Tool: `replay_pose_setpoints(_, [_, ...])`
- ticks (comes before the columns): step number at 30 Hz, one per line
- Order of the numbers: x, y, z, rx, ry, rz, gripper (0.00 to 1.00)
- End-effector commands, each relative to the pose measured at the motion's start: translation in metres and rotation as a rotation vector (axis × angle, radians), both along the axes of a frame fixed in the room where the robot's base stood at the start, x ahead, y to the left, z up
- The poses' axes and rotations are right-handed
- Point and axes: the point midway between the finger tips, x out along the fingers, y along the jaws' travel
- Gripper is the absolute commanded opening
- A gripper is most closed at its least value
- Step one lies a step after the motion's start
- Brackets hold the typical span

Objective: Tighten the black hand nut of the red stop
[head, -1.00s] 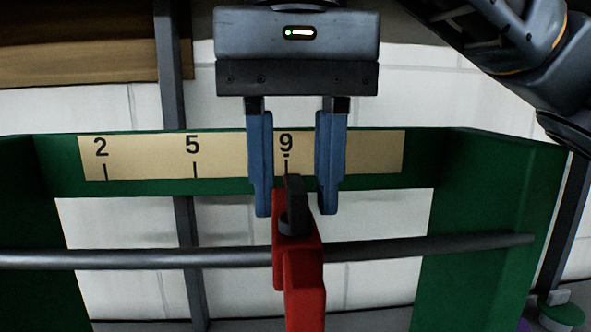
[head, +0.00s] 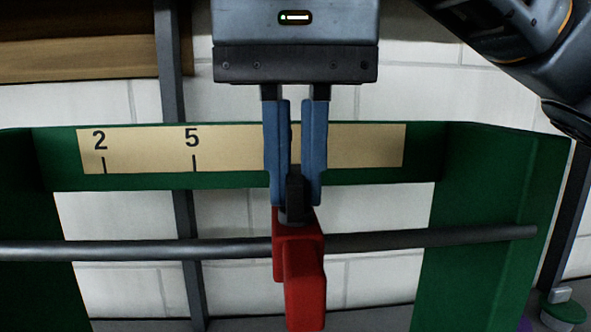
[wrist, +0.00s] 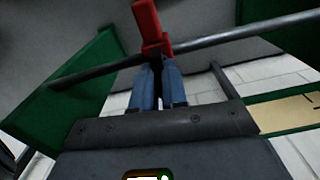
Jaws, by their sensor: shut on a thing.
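The red stop (head: 300,262) sits on the dark horizontal rod (head: 410,242) in the head view, below the scale strip (head: 355,147). The black hand nut (head: 295,197) stands on top of the stop. My gripper (head: 294,190) comes down from above, and its two blue fingers are shut on the nut, one on each side. The fingers cover the 9 mark on the strip; the 2 and 5 marks show to the left. In the wrist view the red stop (wrist: 151,25) is beyond the fingertips of my gripper (wrist: 157,68), and the nut is mostly hidden between them.
A green frame (head: 490,200) carries the strip and the rod, with upright sides at left and right. A grey post (head: 187,230) stands behind the rod. A white block wall (head: 100,220) is at the back. The rod is bare on both sides of the stop.

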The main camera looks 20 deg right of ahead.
Motion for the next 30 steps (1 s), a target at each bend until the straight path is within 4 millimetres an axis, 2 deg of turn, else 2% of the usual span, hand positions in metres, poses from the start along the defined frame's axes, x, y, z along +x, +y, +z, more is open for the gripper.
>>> replay_pose_setpoints(30, [0.0007,-0.0003,-0.0007,0.001,-0.003,-0.931,0.0])
